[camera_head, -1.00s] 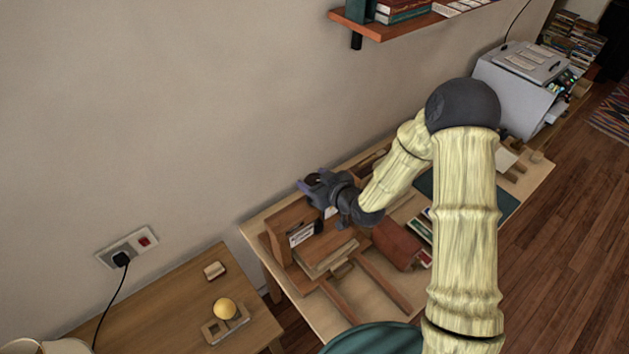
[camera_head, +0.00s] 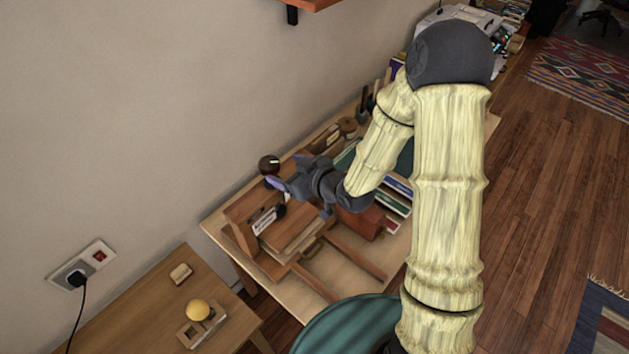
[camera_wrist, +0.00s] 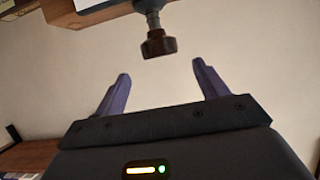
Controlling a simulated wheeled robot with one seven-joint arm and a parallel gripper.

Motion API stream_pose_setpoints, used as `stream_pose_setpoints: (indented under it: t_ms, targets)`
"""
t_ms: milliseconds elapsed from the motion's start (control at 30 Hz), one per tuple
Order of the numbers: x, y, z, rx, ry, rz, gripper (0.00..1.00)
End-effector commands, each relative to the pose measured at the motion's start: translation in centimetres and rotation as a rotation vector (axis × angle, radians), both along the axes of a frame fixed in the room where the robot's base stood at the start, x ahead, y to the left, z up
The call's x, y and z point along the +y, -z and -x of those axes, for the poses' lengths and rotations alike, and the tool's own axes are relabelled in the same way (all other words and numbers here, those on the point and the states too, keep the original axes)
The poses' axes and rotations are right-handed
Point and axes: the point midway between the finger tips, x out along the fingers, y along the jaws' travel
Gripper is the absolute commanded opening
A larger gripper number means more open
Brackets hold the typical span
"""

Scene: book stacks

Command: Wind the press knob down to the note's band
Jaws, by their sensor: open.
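The press knob (camera_head: 269,164) is a dark round cap with a pale mark, standing above the wooden press (camera_head: 243,232) on the table by the wall. In the wrist view the knob (camera_wrist: 158,45) shows on its grey stem, in line with the gap between my fingers and apart from both. My gripper (camera_head: 286,171) is open and empty, just right of the knob. Its two purple fingers also show in the wrist view (camera_wrist: 160,77). A white note (camera_head: 264,221) with dark marks is on the press front. Its band is too small to make out.
A reddish-brown block (camera_head: 366,222) and several books (camera_head: 398,186) lie on the table right of the press. A shelf (camera_head: 310,3) hangs on the wall above.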

Motion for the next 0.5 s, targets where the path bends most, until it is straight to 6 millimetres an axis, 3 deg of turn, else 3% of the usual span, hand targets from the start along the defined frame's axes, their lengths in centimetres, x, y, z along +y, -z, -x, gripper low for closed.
stream_pose_setpoints:
  t_ms: [300,500]
  targets:
    - [-2.6,-1.4,2.4,-0.001,0.001,0.0,0.72]
    - [-2.8,-2.0,2.5,0.003,-0.003,-0.003,0.72]
